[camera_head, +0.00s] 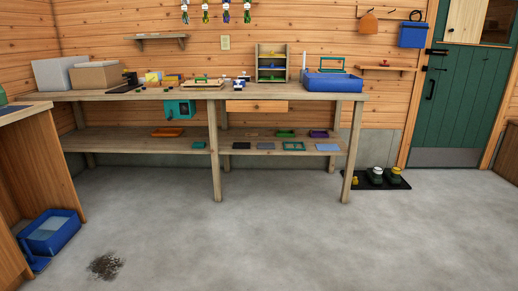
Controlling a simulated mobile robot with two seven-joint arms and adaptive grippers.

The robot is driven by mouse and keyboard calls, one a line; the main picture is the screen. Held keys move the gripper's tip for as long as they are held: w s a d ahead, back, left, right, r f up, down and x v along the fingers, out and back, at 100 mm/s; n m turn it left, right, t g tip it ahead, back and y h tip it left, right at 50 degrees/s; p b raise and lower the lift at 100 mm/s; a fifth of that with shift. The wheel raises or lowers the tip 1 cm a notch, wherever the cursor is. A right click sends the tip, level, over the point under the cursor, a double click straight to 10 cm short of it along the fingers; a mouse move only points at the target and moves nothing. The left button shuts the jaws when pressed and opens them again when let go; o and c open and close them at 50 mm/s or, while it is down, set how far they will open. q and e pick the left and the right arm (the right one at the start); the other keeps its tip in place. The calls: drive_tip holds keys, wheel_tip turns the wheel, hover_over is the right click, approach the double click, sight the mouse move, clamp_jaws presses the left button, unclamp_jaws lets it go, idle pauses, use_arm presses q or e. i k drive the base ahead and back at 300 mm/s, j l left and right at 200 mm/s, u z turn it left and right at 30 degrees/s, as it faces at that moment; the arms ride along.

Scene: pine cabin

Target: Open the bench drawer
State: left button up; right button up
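The long wooden workbench (205,94) stands against the far pine wall, some distance ahead of me. Under its top, right of the middle leg, is a plain orange-brown wooden panel (258,106) that looks like the drawer front. It appears flush under the bench top, with no clear gap and no handle that I can make out. Neither of my grippers is in view.
Bare concrete floor (270,230) lies open between me and the bench, with a dark dirt patch (104,266). A wooden counter (40,160) and blue bin (50,232) stand at left. A black boot mat (398,184) lies right of the bench, near a green door (468,100).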

sight(232, 105)
drive_tip(key=i+j, duration=0.1)
drive_tip(key=i, duration=0.65)
drive_tip(key=i+j, duration=0.15)
drive_tip(key=i, duration=0.6)
drive_tip(key=i+l, duration=0.5)
drive_tip(key=l, duration=0.1)
